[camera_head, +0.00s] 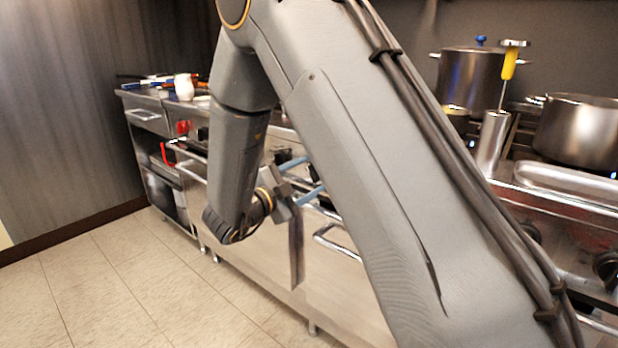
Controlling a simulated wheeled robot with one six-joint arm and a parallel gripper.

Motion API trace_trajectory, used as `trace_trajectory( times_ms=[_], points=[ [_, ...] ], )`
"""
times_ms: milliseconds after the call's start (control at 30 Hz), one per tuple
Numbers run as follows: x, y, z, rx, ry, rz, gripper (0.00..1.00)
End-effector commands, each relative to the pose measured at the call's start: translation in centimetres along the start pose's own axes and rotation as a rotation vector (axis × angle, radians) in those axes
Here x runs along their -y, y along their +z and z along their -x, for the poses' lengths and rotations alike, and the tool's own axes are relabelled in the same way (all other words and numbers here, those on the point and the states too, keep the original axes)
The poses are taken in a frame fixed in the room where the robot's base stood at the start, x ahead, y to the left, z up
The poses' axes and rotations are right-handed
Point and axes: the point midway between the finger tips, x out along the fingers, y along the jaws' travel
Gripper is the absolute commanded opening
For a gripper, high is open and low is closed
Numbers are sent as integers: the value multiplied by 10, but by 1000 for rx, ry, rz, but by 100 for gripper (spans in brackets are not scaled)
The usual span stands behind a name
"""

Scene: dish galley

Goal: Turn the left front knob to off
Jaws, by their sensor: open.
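My gripper (314,174) is in the middle of the view, in front of the steel cooking range. A dark knob-like part (283,156) shows just beyond the upper finger. Two dark knobs (531,234) (606,268) are on the range front at the right. My arm covers much of the front panel, so I cannot tell which knob is the left front one, nor its setting. Contact between the fingers and a knob cannot be made out.
A large pot (470,80) and a wide pot (582,130) stand on the range at the right, by a steel cylinder (491,143) holding a yellow-handled tool (510,66). An oven handle (334,243) juts out below my gripper. The tiled floor (110,290) is clear at the left.

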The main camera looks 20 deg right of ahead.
Motion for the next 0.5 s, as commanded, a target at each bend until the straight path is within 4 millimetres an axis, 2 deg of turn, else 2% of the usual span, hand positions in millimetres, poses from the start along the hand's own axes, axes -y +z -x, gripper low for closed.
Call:
trace_trajectory(
  times_ms=[333, 367, 500],
  points=[
    [0, 0, -6, 1, 0, 1, 58],
    [0, 0, -6, 1, 0, 1, 57],
    [0, 0, -6, 1, 0, 1, 33]
  ],
)
